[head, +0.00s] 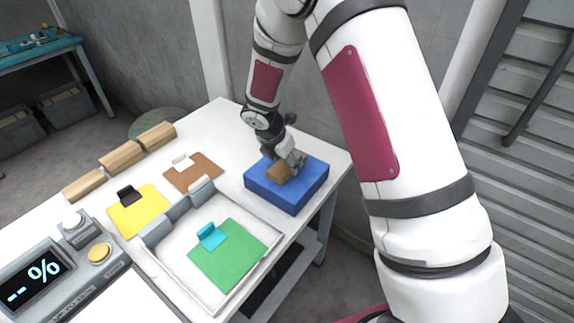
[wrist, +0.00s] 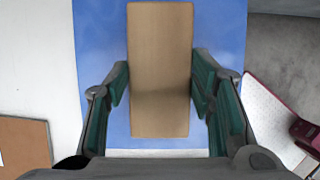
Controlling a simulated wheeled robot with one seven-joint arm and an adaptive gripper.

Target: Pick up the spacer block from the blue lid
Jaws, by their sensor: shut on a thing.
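The spacer block (head: 278,173) is a brown wooden-looking block on top of the blue lid (head: 289,197), at the table's right end. In the wrist view the spacer block (wrist: 160,62) runs lengthwise between my fingers, with the blue lid (wrist: 101,35) beneath it. My gripper (head: 291,166) is shut on the block, one green-padded finger against each long side. It also shows in the wrist view (wrist: 160,88). I see no clear gap between block and lid, but their contact is partly hidden.
Left of the lid is a white tray (head: 187,263) with a green square (head: 228,255) and a cyan clip. Beyond are a yellow square (head: 139,211), a brown square (head: 193,173), several wooden blocks (head: 120,160) and a percent display (head: 36,283). My arm fills the right side.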

